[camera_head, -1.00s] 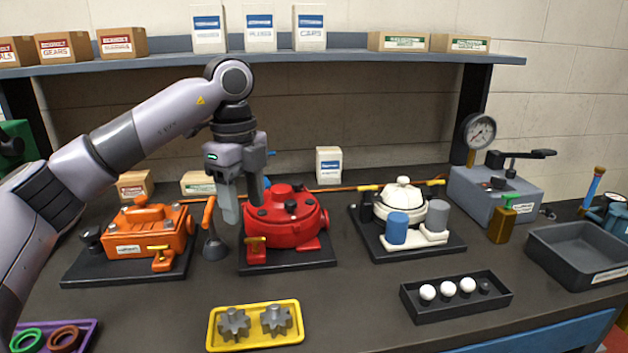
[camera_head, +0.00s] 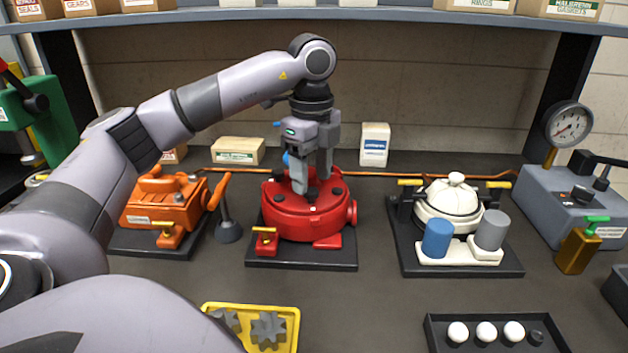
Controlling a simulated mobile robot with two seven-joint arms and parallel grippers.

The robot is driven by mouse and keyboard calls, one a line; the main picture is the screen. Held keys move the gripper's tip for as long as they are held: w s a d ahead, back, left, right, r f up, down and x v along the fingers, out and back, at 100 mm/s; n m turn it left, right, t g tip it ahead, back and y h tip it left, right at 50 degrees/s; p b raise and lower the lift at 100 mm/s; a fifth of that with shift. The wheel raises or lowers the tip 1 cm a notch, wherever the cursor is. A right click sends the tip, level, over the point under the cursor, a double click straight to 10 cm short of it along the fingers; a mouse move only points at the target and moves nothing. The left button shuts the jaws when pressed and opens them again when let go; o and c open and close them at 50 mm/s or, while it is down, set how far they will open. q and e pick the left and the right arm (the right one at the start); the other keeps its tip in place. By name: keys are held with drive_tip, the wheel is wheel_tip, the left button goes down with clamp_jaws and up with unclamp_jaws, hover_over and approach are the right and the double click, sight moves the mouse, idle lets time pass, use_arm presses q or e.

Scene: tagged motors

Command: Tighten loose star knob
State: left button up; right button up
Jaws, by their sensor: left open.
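A red round motor housing (camera_head: 290,222) stands on a dark base plate in the middle of the bench. Small dark knobs sit on its top, one of them (camera_head: 312,194) close to my gripper's fingertips; their exact shape and how tight they are cannot be made out. My left gripper (camera_head: 313,184) points down over the top of the red motor. Its two fingers are apart, with the dark knob below or between them; I cannot tell whether they touch it. The fingers partly hide the motor's top. My right gripper is not in view.
An orange motor (camera_head: 160,207) stands left and a white motor (camera_head: 448,208) right. A yellow tray (camera_head: 291,320) with gears and a dark tray (camera_head: 432,330) with white knobs lie in front. A gauge unit (camera_head: 565,205) stands far right. A shelf (camera_head: 350,14) runs above.

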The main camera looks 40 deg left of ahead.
sight(311, 196)
use_arm(q)
drive_tip(key=shift+f, duration=1.2)
drive_tip(key=shift+c, duration=0.4)
clamp_jaws()
